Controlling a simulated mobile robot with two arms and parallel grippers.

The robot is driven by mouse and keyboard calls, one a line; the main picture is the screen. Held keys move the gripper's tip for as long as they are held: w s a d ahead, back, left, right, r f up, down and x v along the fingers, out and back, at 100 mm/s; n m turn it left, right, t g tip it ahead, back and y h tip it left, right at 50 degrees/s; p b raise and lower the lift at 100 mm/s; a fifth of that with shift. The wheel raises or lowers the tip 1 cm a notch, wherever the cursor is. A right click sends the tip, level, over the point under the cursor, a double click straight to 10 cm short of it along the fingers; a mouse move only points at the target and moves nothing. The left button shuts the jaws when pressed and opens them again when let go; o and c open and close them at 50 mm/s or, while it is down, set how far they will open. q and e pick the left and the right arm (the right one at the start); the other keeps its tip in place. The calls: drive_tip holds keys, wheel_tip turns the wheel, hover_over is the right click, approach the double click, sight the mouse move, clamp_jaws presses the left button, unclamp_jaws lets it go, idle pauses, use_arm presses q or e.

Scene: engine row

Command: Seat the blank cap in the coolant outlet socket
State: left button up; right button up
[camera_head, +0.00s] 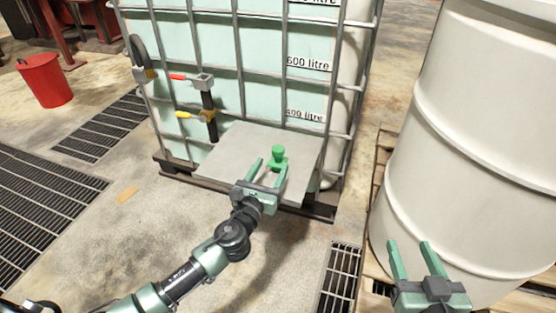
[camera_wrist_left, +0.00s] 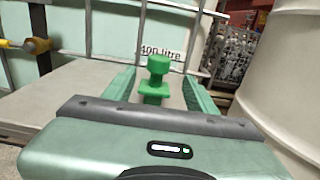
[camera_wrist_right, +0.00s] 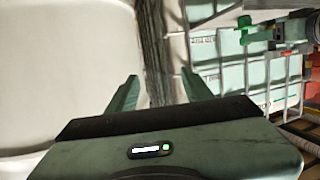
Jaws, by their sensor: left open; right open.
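A green knobbed piece (camera_head: 278,152), apparently the blank cap, stands upright on a grey slab (camera_head: 232,150) in front of the caged tank. My left gripper (camera_head: 268,173) is open, low over the slab, with its fingers pointing at the cap. In the left wrist view the cap (camera_wrist_left: 157,66) shows between the open fingers, with no grip on it visible. My right gripper (camera_head: 409,245) is open and empty in front of the white drum; it also shows in the right wrist view (camera_wrist_right: 160,78). I cannot identify the coolant outlet socket in these views.
The caged tank (camera_head: 260,62) stands behind the slab. A pipe with a red-handled grey block (camera_head: 200,80) and a yellow-handled valve (camera_head: 208,116) rises at the slab's left. A large white drum (camera_head: 470,140) blocks the right. A red bucket (camera_head: 45,80) stands far left; floor between is open.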

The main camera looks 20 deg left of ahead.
sight(276, 156)
use_arm(q)
drive_tip(key=shift+w, duration=1.25)
drive_tip(key=w+b, duration=0.2)
drive_tip(key=w, duration=0.2)
drive_tip(key=shift+w, duration=0.35)
clamp_jaws()
use_arm(e)
wheel_tip(276, 156, up, 9)
drive_tip(key=a+t+y, duration=0.1)
drive_tip(key=t, duration=0.4)
drive_tip(key=shift+w+a+y, duration=0.2)
drive_tip(key=shift+w+y, duration=0.05)
drive_tip(key=shift+y, duration=0.05)
use_arm(q)
drive_tip(key=shift+r, duration=0.1)
